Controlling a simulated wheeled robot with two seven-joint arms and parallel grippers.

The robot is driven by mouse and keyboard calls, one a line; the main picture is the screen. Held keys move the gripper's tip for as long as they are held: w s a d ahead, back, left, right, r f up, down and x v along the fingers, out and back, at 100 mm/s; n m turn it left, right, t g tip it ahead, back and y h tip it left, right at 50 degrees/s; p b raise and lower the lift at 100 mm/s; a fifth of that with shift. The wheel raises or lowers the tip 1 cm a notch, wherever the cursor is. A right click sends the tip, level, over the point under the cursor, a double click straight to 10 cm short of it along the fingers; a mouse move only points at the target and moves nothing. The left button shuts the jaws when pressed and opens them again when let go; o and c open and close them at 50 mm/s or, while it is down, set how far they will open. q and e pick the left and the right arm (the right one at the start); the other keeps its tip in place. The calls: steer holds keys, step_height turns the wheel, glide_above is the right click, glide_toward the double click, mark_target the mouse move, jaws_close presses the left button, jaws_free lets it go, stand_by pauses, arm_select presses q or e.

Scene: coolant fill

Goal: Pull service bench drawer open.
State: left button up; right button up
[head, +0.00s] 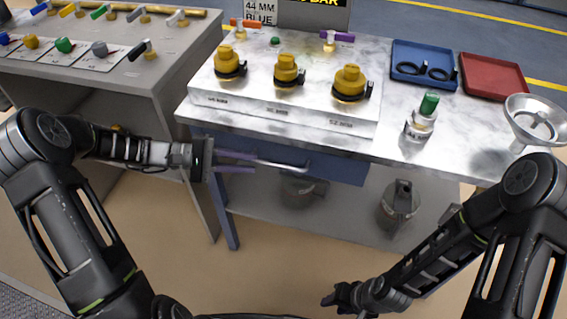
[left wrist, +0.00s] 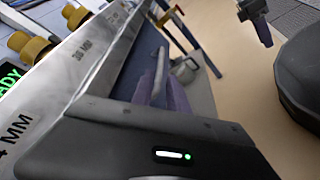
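The service bench (head: 290,134) has a marble-like top with a blue drawer (head: 335,168) under its front edge. The drawer front looks flush with the bench. A silver bar handle (head: 285,166) runs along it; the bar also shows in the left wrist view (left wrist: 160,65). My left gripper (head: 256,163) is at the left end of the handle, its two purple fingers (left wrist: 172,95) apart, with the bar's end seen between or just beyond the tips. Contact cannot be told. My right gripper (head: 335,298) hangs low in front of the bench, away from the drawer; its fingers are unclear.
On the bench stand a white block (head: 280,108) with yellow caps, a blue tray (head: 424,65), a red tray (head: 492,78), a green-topped fitting (head: 422,118) and a funnel (head: 537,122). A metal can (head: 399,205) is below. A grey bench (head: 150,72) stands left. Floor in front is clear.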

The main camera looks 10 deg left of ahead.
mark_target(276, 164)
stand_by(0.3)
arm_select(q)
steer(key=shift+x, duration=4)
jaws_close()
steer(key=shift+a, duration=0.1)
